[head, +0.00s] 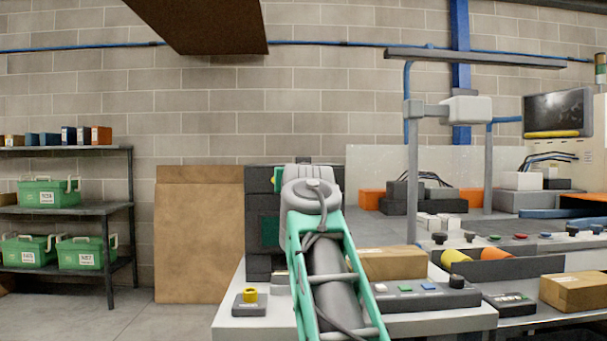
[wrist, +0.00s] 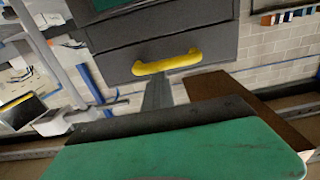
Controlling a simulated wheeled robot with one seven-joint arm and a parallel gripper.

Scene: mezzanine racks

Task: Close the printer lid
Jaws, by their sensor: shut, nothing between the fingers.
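The printer (head: 262,265) is a dark grey box with a green patch, standing on the light bench behind my arm. My gripper (wrist: 157,88) shows as narrow grey fingers, shut and empty, close to the handle; contact cannot be told. In the head view my own arm hides the gripper and part of the printer.
A yellow button box (head: 250,302), a cardboard box (head: 393,262) and a button panel (head: 425,296) sit on the bench near the printer. Large cardboard sheets (head: 198,240) lean on the wall. A shelf with green crates (head: 50,193) stands left; floor between is clear.

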